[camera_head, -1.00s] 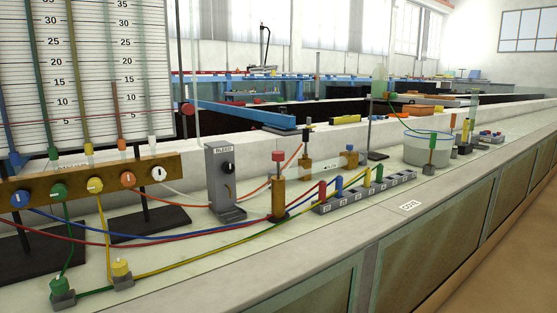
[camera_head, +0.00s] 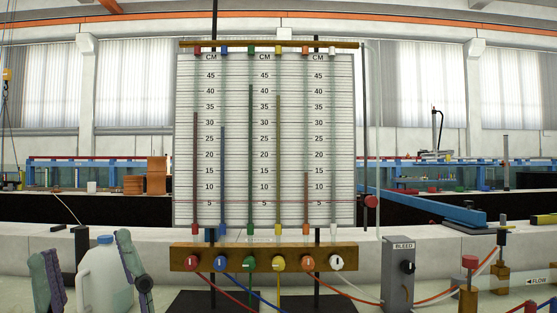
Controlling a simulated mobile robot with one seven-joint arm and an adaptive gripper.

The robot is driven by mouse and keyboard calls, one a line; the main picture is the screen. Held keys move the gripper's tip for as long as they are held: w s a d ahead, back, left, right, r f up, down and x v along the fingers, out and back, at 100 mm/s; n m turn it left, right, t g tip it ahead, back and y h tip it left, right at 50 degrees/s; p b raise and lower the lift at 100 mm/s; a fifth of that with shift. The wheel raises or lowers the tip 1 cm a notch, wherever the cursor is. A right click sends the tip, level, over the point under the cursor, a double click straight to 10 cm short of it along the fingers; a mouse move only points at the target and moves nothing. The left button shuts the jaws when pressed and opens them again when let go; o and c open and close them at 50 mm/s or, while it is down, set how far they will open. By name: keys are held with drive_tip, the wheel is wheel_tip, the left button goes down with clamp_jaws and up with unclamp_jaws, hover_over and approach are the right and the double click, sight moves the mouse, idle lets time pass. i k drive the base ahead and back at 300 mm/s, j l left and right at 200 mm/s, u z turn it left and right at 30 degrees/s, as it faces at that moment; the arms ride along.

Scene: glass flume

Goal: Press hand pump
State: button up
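A brass post with a red cap (camera_head: 469,276), which looks like the hand pump, stands at the lower right, just right of the grey bleed box (camera_head: 398,272). Its lower end is cut off by the picture's edge. A second brass fitting with a dark top (camera_head: 501,262) stands behind it to the right. The manometer board (camera_head: 264,140) fills the middle, with coloured columns at different heights. Below it a brass manifold (camera_head: 264,257) carries several coloured knobs.
Coloured tubes run from the manifold across the bench. A blue beam (camera_head: 447,214) lies behind on the right.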

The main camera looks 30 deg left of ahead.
sight(470, 262)
drive_tip(key=i+j+z, duration=0.1)
drive_tip(key=i+z, duration=0.15)
drive_tip(key=i, duration=0.2)
drive_tip(key=i+j+z, duration=0.15)
drive_tip(key=i+z, duration=0.15)
drive_tip(key=i, duration=0.15)
